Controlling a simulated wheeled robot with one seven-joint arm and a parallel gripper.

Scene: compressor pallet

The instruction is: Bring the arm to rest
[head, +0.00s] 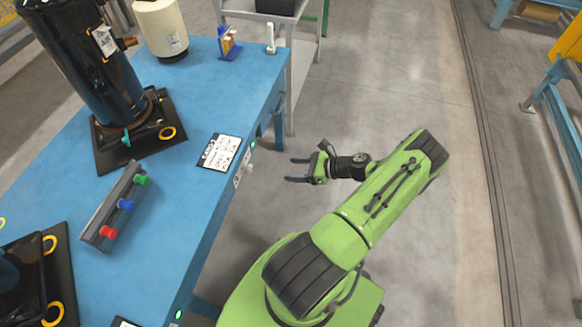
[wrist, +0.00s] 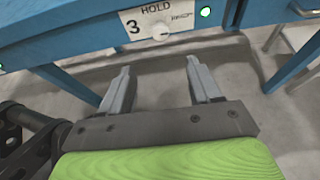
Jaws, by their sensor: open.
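My gripper (head: 288,170) is at the end of my green arm, over the open floor just right of the blue table (head: 203,88) in the head view. Its two grey fingers stand apart with nothing between them. In the wrist view my gripper (wrist: 158,80) shows the same open, empty fingers, pointing towards the table's side. A white plate marked 3 HOLD (wrist: 160,20) with a round knob is on that side, beyond the fingertips. The fingers touch nothing that I can see.
A black compressor (head: 85,60) stands on a dark base on the table. A grey rack with red, blue and green knobs (head: 118,205), a label card (head: 219,152) and a cream canister (head: 160,27) are also there. Grey floor (head: 420,80) is clear to the right.

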